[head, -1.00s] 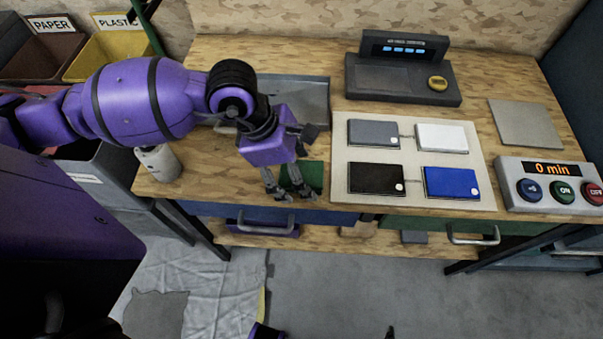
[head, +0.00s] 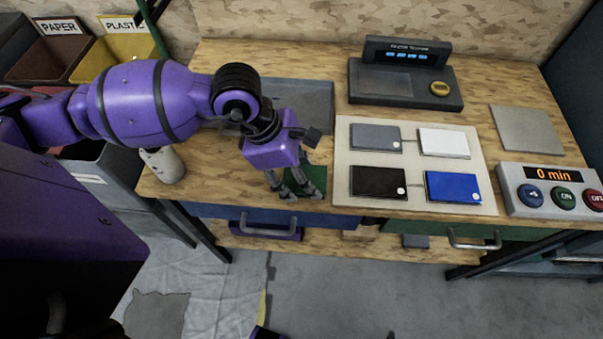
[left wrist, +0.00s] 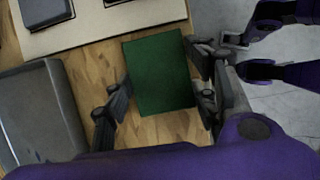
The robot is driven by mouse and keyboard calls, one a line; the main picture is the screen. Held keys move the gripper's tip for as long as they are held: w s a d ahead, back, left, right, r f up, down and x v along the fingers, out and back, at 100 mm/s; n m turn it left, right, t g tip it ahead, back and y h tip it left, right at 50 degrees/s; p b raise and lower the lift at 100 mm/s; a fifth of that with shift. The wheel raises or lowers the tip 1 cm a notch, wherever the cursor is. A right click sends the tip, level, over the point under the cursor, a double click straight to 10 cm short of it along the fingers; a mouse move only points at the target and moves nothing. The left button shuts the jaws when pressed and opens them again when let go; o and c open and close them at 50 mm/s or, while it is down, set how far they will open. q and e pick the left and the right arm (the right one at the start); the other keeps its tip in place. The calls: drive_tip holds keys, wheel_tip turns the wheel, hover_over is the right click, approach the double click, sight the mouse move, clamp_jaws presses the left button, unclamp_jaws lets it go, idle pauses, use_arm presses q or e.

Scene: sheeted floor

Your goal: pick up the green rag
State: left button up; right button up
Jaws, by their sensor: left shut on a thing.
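The green rag (head: 317,174) is a flat, dark green rectangle at the front edge of the wooden workbench, partly hidden behind my left gripper in the head view. In the left wrist view the rag (left wrist: 160,74) lies between the two grey fingers. My left gripper (head: 294,190) points down over the rag, and its fingers (left wrist: 160,95) are shut on it from two opposite sides. The rag looks flat and I see no clear gap under it.
A grey metal tray (head: 318,97) lies behind the gripper. A pale board (head: 408,160) with several coloured pads is to the right. A white bottle (head: 163,165) stands at the bench's left end. A blue drawer (head: 225,211) is under the front edge.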

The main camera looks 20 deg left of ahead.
sight(308, 176)
use_arm(q)
drive_tip(key=shift+w+a+r, duration=0.15)
drive_tip(key=shift+w+r, duration=0.2)
drive_tip(key=shift+r, duration=0.05)
drive_tip(key=r, duration=0.3)
drive_tip(key=shift+s+a+b, duration=0.2)
drive_tip(key=shift+s+b, duration=0.05)
drive_tip(key=shift+b, duration=0.05)
drive_tip(key=shift+c, duration=0.2)
drive_tip(key=s+a+r+p, duration=0.6)
drive_tip(key=s+r, duration=0.3)
drive_tip(key=s, duration=0.3)
drive_tip(key=shift+r+p, duration=0.15)
drive_tip(key=shift+p, duration=0.65)
use_arm(e)
wheel_tip(308, 176, up, 7)
drive_tip(key=w, duration=0.2)
drive_tip(key=shift+w+a+r+t, duration=0.2)
drive_tip(key=shift+w+a+t, duration=0.1)
drive_tip(key=shift+a, duration=0.1)
